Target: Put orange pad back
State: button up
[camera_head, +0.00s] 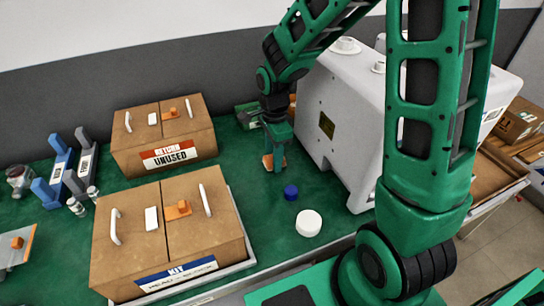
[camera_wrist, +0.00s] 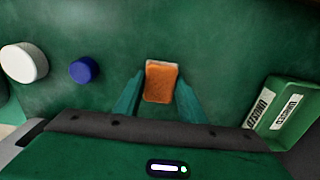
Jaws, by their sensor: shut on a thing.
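The orange pad (camera_wrist: 161,82) is between the two green fingers of my gripper (camera_wrist: 160,97) in the wrist view. My gripper is shut on it. In the head view, part of the pad (camera_head: 267,161) shows at the left side of my gripper (camera_head: 276,165), low over the green table. Whether the pad touches the table I cannot tell. A green box with white "UNUSED" labels (camera_wrist: 285,110) lies to the right in the wrist view; it also shows partly behind my arm in the head view (camera_head: 246,114).
A blue cap (camera_head: 290,192) and a white round lid (camera_head: 308,223) lie in front of my gripper. A "RETURN UNUSED" carton (camera_head: 190,135) and a "KIT" carton (camera_head: 130,250) stand at left, both closed. A white machine (camera_head: 330,90) stands close on the right.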

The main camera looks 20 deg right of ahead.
jog(key=o, duration=1.1)
jog(key=shift+f, duration=0.1)
notch_tip(320, 180, up, 12)
dwell(0.4)
